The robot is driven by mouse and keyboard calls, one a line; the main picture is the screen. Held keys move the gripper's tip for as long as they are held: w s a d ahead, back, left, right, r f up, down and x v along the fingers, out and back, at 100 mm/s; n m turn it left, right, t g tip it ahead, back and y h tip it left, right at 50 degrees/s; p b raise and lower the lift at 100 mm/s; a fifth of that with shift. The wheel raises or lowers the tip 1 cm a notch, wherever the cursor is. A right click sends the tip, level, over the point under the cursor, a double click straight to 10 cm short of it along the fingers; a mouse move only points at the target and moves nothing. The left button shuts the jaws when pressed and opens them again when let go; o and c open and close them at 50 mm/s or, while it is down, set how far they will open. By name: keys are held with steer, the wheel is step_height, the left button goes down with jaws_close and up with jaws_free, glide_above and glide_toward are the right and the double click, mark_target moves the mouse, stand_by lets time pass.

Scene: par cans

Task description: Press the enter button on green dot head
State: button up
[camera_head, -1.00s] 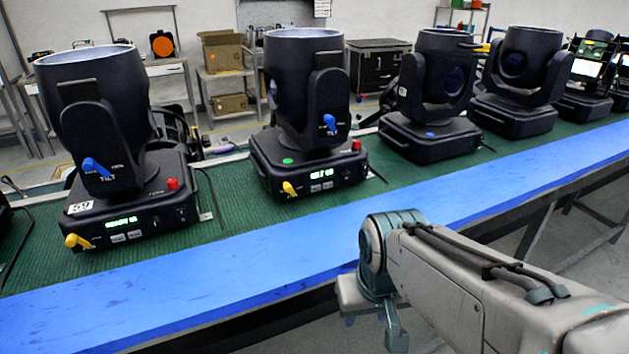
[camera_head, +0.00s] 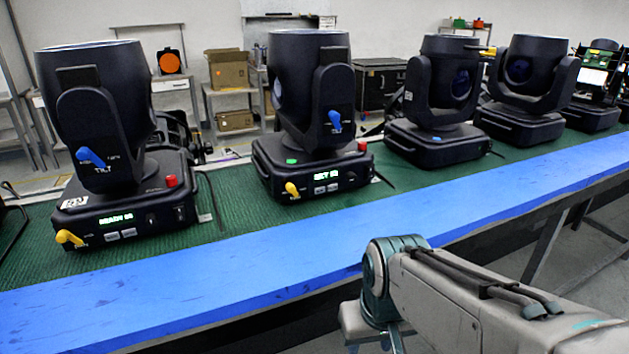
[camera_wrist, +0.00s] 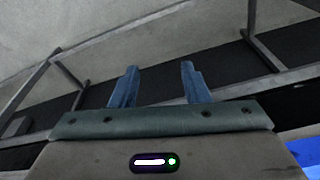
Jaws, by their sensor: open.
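The green dot head (camera_head: 312,110) is a black moving head with a green dot (camera_head: 291,161) on its base, standing second from the left on the green mat in the head view. Its base front has a lit green display (camera_head: 325,176), two small pale buttons (camera_head: 326,188) below it, a yellow lever and a red knob. Which button is enter is too small to read. My gripper shows in the wrist view (camera_wrist: 156,84), open and empty, its two blue fingers apart over the floor and bench frame. In the head view my arm is low at right, apart from the head.
Another head (camera_head: 105,130) with a lit display stands to the left, and a blue-dot head (camera_head: 440,100) and others stand to the right. The blue bench edge (camera_head: 400,220) runs between my arm and the heads, and its strip is clear.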

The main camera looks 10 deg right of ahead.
jaws_close()
stand_by(1.5)
